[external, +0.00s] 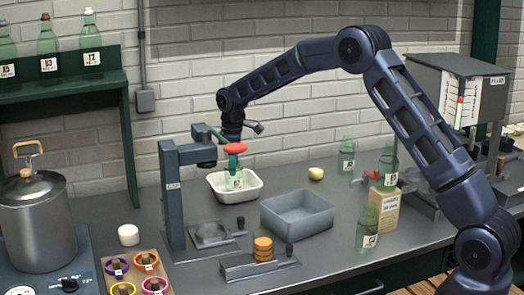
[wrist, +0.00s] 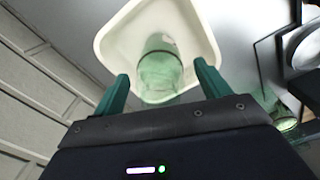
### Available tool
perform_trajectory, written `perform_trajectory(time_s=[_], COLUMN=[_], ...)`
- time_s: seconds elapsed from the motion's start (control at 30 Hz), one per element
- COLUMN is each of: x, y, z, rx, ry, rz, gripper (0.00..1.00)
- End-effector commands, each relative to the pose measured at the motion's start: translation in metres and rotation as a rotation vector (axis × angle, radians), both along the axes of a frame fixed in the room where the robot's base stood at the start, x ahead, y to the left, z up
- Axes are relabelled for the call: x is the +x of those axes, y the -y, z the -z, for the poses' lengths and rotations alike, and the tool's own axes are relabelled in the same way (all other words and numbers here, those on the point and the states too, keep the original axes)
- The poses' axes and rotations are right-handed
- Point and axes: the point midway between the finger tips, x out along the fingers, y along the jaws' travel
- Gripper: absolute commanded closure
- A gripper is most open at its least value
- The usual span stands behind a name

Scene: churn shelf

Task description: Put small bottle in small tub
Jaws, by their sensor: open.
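A white small tub (external: 253,189) stands on the counter behind the press stand. A clear green small bottle (external: 234,182) with a white label is inside it, looking roughly upright. In the wrist view the bottle (wrist: 160,75) shows within the tub (wrist: 112,42), beyond and between my fingertips. I cannot tell whether the bottle's base rests flat.
The dark press stand (external: 172,195) is close on the left of the tub. A larger grey tub (external: 298,214) is in front to the right. Green bottles (external: 346,157) and a tan carton (external: 384,211) stand farther right. A steel pot (external: 38,222) is at the left.

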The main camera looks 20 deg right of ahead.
Motion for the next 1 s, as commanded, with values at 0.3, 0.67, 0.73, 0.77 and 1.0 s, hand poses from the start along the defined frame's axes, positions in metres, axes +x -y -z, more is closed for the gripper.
perform_trajectory(time_s=[0.3,0.67,0.73,0.77,1.0], x=[0.001,0.000,0.000,0.000,-0.003], y=[0.000,0.001,0.001,0.000,0.005], z=[-0.059,-0.107,-0.111,-0.112,-0.120], rx=[0.001,0.000,-0.001,-0.001,0.000], ry=[0.003,0.000,0.000,0.000,0.004], rz=[0.000,0.001,0.001,0.001,0.011], gripper=[0.25,0.25,0.25,0.25,0.25])
